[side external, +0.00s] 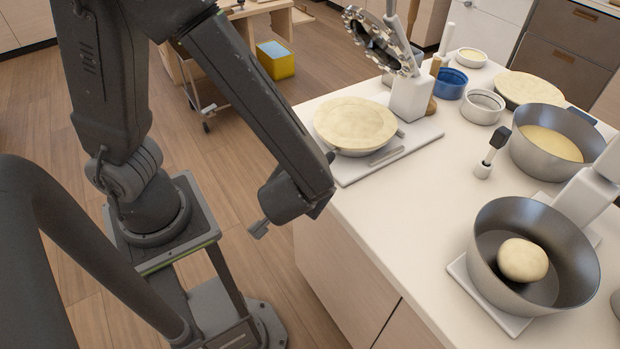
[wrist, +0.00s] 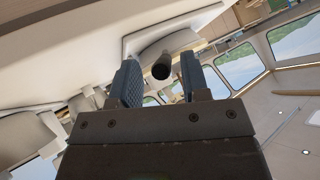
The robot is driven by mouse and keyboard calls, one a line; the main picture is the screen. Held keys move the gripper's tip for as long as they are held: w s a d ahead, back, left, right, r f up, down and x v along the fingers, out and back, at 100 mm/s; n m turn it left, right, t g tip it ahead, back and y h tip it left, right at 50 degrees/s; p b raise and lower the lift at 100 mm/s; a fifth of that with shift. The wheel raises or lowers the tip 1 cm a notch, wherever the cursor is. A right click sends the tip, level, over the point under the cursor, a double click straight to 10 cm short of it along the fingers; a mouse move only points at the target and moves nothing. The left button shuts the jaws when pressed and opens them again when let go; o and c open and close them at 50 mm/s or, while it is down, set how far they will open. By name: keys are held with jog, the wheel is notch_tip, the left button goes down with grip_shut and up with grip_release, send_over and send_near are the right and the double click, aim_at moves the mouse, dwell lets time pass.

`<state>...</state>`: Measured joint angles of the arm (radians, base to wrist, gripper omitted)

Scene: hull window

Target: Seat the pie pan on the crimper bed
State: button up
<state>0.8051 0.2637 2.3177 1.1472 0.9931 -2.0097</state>
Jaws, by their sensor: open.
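The pie pan (side external: 352,153), filled with pale dough, rests over the white crimper bed (side external: 425,133) at the counter's left edge. I cannot tell if it sits fully down. The crimper's toothed ring head (side external: 381,41) is tilted up above and behind it, on a white post. My gripper (side external: 258,229) is low, left of the counter edge and apart from the pan. In the wrist view my gripper (wrist: 162,80) is open, with a dark round-ended cylinder (wrist: 162,67) showing between the fingers. I see no contact with it.
A steel bowl with a dough ball (side external: 556,229) stands at the front right, another steel bowl (side external: 541,158) behind it. A blue cup (side external: 451,82), a white cup (side external: 484,106) and a second pie (side external: 528,87) stand farther back. The counter's front left is clear.

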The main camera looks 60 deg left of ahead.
jog(key=shift+o, duration=0.5)
jog(key=o, duration=0.5)
jog(key=c, duration=0.6)
jog(key=shift+d, duration=0.1)
jog(key=v, duration=0.9)
